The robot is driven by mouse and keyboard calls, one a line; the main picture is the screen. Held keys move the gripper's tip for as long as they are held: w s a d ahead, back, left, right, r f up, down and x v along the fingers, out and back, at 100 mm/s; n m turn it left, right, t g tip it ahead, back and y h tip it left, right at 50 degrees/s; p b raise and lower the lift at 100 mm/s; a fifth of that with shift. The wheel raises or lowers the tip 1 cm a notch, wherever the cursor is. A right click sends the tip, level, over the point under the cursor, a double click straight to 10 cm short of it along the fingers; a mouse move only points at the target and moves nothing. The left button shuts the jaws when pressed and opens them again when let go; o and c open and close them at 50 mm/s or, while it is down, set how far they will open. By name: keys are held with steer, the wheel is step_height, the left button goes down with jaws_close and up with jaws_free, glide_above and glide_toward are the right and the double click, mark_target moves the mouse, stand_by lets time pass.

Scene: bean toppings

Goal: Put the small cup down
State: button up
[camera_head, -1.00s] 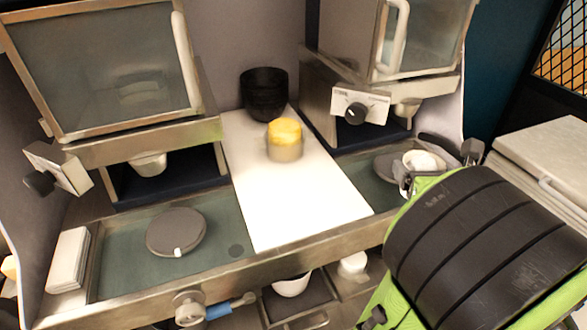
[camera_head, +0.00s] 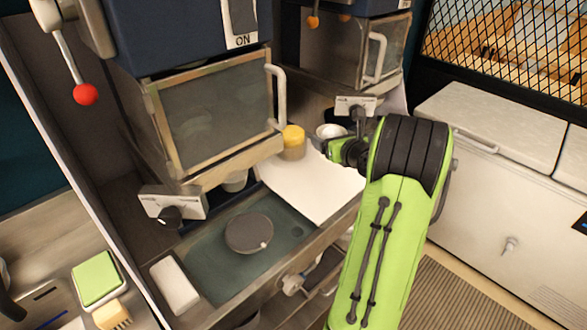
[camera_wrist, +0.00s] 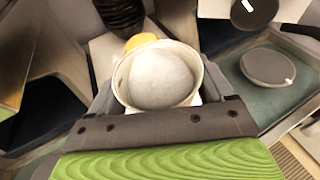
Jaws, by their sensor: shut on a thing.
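The small cup (camera_wrist: 158,78) is pale and round, with greyish-white contents or inner surface, seen from above in the wrist view. My gripper (camera_wrist: 157,98) is shut on it, with dark fingers at its sides. In the head view the cup (camera_head: 330,131) shows just right of a yellow-topped container (camera_head: 293,142), beyond my gripper (camera_head: 340,148), which my arm partly hides. A white board (camera_head: 310,185) lies below and left of them. The cup's underside is hidden, so I cannot tell whether it touches anything.
A metal-framed machine (camera_head: 215,115) stands left of the board, another at the back right. A dark round disc (camera_head: 249,232) lies on the green counter. In the wrist view a black cup (camera_wrist: 120,14) stands behind the yellow top (camera_wrist: 141,41). The board's front part is clear.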

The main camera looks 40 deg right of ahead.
step_height(320, 180, down, 11)
steer(key=b, duration=0.2)
steer(key=shift+w+r+b, duration=0.15)
steer(key=shift+b, duration=0.2)
steer(key=o, duration=1.1)
steer(key=shift+d, duration=0.1)
